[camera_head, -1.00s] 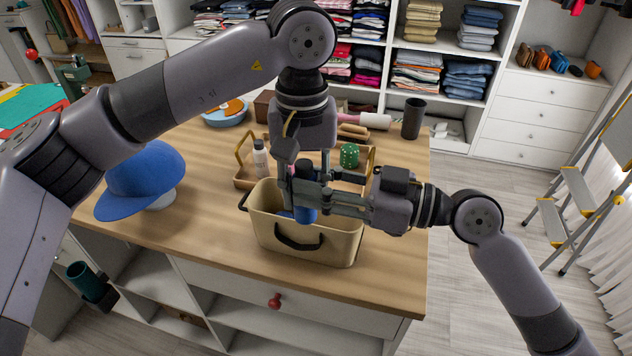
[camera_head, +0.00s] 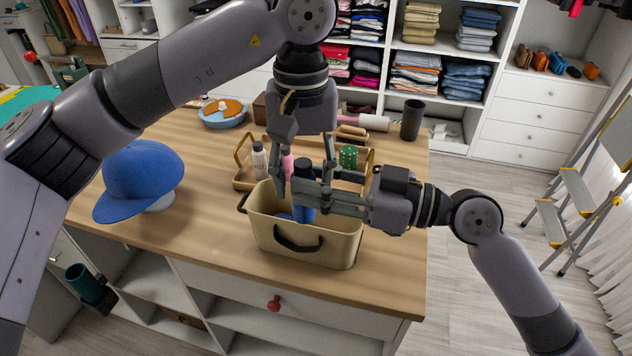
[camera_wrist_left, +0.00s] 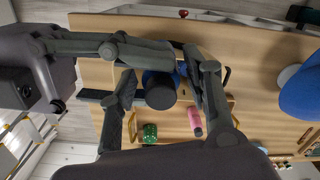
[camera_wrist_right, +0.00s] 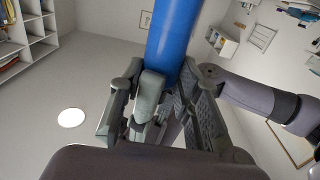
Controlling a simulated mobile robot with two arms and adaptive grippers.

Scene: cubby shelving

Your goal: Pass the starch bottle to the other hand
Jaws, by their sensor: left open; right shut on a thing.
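The starch bottle (camera_head: 304,207) is blue with a dark cap and stands upright above the beige bin. My right gripper (camera_head: 310,197) is shut on it from the right side. The bottle's blue body also shows in the right wrist view (camera_wrist_right: 174,40), between the right fingers. My left gripper (camera_head: 303,182) points down from above, open, with its fingers around the bottle's upper part. In the left wrist view the dark cap (camera_wrist_left: 160,97) sits between the spread left fingers (camera_wrist_left: 165,92). The bottle's lower end is hidden by the bin's wall.
The beige bin (camera_head: 318,248) stands under both grippers on the wooden table (camera_head: 200,235). Behind it a wooden caddy (camera_head: 243,183) holds a white bottle (camera_head: 259,160), a pink bottle and a green cylinder (camera_head: 349,157). A blue cap (camera_head: 140,180) lies left; the table's left front is clear.

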